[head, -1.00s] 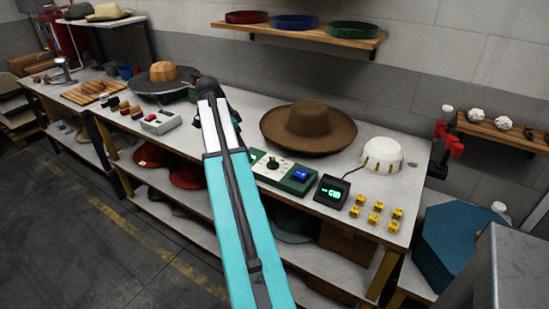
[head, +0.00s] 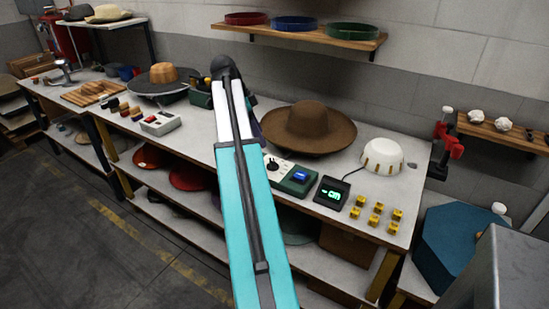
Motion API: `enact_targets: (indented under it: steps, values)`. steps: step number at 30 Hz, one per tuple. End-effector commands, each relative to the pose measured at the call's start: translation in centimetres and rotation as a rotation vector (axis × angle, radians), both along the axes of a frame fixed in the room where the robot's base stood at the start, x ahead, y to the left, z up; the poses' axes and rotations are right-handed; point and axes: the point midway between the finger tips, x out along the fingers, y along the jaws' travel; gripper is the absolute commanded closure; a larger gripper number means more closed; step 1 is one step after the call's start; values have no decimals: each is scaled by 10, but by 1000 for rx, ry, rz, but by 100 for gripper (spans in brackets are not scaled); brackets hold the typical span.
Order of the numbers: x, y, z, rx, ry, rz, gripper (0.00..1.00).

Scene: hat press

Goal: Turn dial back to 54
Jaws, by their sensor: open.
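The dial (head: 272,164) is a small black knob on the pale face of a green control box (head: 297,184) on the bench. My teal and white arm crosses in front and hides the box's left part; the knob shows just beside the arm's right edge. The box has a small blue screen (head: 301,176). A black display (head: 332,192) to its right shows green characters too small to read. My arm rises to a dark joint above the bench. My gripper is hidden behind the arm, so I cannot see its fingers or its distance from the dial.
A brown wide-brimmed hat (head: 308,127) stands behind the control box. A white dome (head: 382,156) and several yellow blocks (head: 377,212) are to the right. A grey switch box (head: 160,123) and a tan hat form (head: 163,74) are to the left. A wall shelf (head: 300,32) hangs above.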

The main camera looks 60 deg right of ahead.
Motion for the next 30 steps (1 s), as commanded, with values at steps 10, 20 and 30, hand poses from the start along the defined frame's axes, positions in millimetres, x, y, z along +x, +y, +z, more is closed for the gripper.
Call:
enact_targets:
  steps: [10,20,30]
  values:
    - [-12,-9,-35,2,2,-1,39]
    - [-23,-19,-72,3,1,0,39]
    - [-33,-29,-107,2,1,0,39]
